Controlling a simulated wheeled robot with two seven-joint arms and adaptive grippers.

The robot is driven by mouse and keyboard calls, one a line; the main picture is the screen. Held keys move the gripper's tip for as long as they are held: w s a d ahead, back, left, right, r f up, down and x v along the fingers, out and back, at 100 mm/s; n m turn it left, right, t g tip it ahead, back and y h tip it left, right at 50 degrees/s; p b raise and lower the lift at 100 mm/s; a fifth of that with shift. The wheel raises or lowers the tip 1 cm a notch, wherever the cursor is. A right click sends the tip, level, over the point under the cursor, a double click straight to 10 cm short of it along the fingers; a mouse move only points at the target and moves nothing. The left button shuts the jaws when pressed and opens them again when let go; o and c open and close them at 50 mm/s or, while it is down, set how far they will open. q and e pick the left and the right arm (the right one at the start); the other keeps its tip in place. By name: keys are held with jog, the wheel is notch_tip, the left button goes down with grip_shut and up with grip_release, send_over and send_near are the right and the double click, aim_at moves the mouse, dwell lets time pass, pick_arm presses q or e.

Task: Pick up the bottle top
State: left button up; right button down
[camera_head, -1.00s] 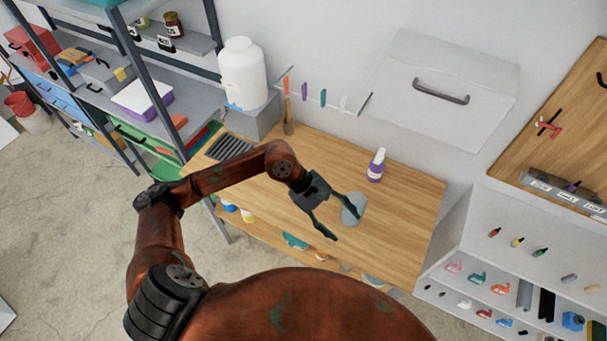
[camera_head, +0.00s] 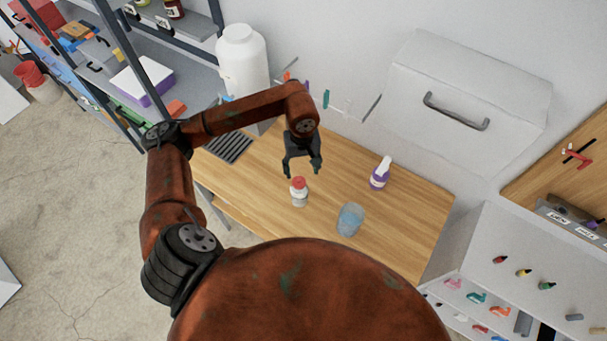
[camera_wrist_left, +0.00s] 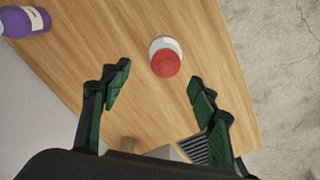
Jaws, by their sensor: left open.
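A small clear-white bottle (camera_head: 299,199) with a red top (camera_head: 298,183) stands upright on the wooden table (camera_head: 400,225). In the left wrist view the red top (camera_wrist_left: 166,63) shows from above, ahead of and between the fingertips. My left gripper (camera_head: 301,174) is open and empty, pointing down just behind and above the bottle top. Its two green-padded fingers (camera_wrist_left: 158,82) are apart and do not touch the bottle. My right gripper is not in view.
A translucent blue cup (camera_head: 349,219) stands right of the bottle. A purple bottle with a white cap (camera_head: 380,174) stands further back right. A large white jar (camera_head: 242,60) is at the back left. The table around the red-topped bottle is clear.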

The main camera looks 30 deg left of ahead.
aim_at(299, 180)
pick_arm(q)
jog(key=f, duration=0.1)
jog(key=f+p, duration=0.1)
jog(key=s+f+p, duration=0.1)
jog(key=shift+a+f, duration=0.3)
jog(key=shift+f, duration=0.05)
notch_tip(299, 180, down, 3)
jog(key=shift+r+p, duration=0.1)
jog(key=shift+p, duration=0.2)
jog(key=c, duration=0.7)
jog(key=shift+c, duration=0.7)
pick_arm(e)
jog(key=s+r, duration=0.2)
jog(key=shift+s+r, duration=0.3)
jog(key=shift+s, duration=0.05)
